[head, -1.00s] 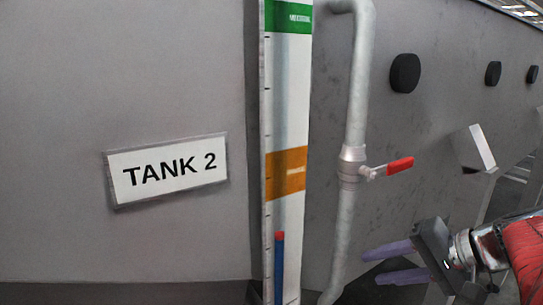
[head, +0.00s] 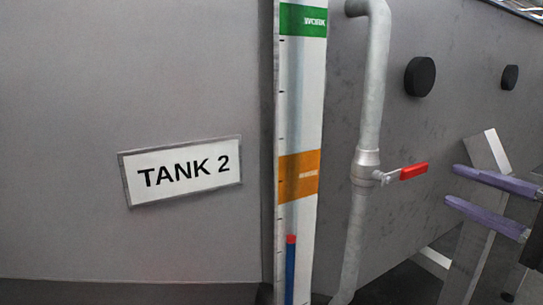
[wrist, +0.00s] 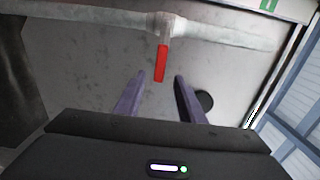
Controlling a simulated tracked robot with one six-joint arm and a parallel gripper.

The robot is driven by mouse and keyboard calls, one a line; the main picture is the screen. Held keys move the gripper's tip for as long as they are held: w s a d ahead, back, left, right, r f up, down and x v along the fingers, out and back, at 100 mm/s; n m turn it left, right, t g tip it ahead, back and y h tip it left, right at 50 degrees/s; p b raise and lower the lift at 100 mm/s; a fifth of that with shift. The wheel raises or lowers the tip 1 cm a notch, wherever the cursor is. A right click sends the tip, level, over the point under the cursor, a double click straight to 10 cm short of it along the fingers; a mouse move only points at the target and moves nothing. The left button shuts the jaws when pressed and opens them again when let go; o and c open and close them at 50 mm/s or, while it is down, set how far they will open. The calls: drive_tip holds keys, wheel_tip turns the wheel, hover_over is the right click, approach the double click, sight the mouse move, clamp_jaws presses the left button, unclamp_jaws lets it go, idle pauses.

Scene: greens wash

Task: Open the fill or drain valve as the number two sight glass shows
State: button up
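The number two sight glass (head: 308,110) stands beside the TANK 2 plate (head: 183,172). It has a green band marked WORK near the top and an orange band lower down. The red-topped blue column (head: 290,265) ends below the orange band. A valve with a red lever (head: 413,171) sits on the grey pipe (head: 373,110) right of the glass; the lever points sideways to the right, across the pipe. My gripper (head: 450,185) is open and empty, right of the lever and apart from it. In the wrist view the lever (wrist: 161,63) lies ahead, between the finger lines (wrist: 155,85).
Round black knobs (head: 420,76) sit on the tank wall to the upper right. A pale angled block (head: 487,152) is behind my fingers. The wall between lever and fingers looks clear. No second valve can be made out.

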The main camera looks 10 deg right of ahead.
sight(406, 174)
drive_tip(key=shift+w, duration=0.1)
drive_tip(key=x, duration=1.3)
drive_tip(key=shift+w+a, duration=0.15)
drive_tip(key=shift+w, duration=0.15)
drive_tip(key=shift+c, duration=0.5)
clamp_jaws()
drive_tip(key=shift+f, duration=0.1)
